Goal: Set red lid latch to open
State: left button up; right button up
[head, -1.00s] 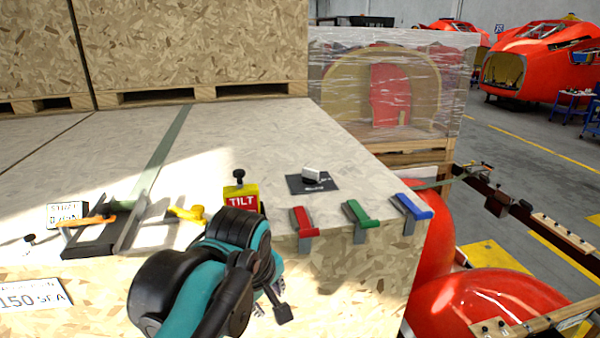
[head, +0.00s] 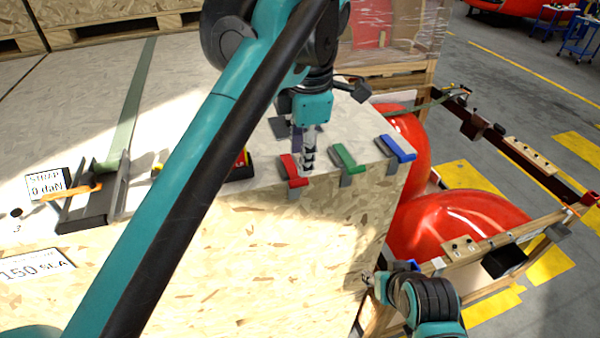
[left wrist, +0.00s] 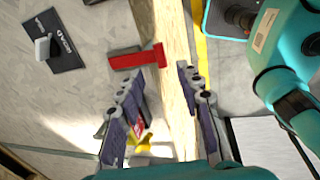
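The red lid latch (head: 293,171) sits at the front edge of the crate top, the leftmost of a row with a green and a blue one. My left gripper (head: 307,164) points down just to the right of the red latch, close to it. In the left wrist view the red latch (left wrist: 138,58) lies just beyond the fingertips, its crossbar by the crate edge. The fingers of my left gripper (left wrist: 157,74) are spread with nothing between them. I cannot tell whether they touch the latch. My right arm shows at the lower right; its fingers are not clear.
The green latch (head: 345,158) and blue latch (head: 397,148) stand to the right along the same edge. A black plate (head: 279,128) lies behind the left gripper. A strap tensioner (head: 97,200) and a small display (head: 47,185) are at left. Red nosecones (head: 440,225) stand beyond the crate.

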aim_at(299, 180)
pick_arm(q)
jog(key=f, duration=0.2)
jog(key=w+f, duration=0.1)
jog(key=f, duration=0.4)
jog(key=shift+w+a+f, duration=0.15)
jog(key=shift+w+f, duration=0.05)
jog(key=shift+w, duration=0.05)
jog(key=shift+s, duration=0.1)
grip_shut()
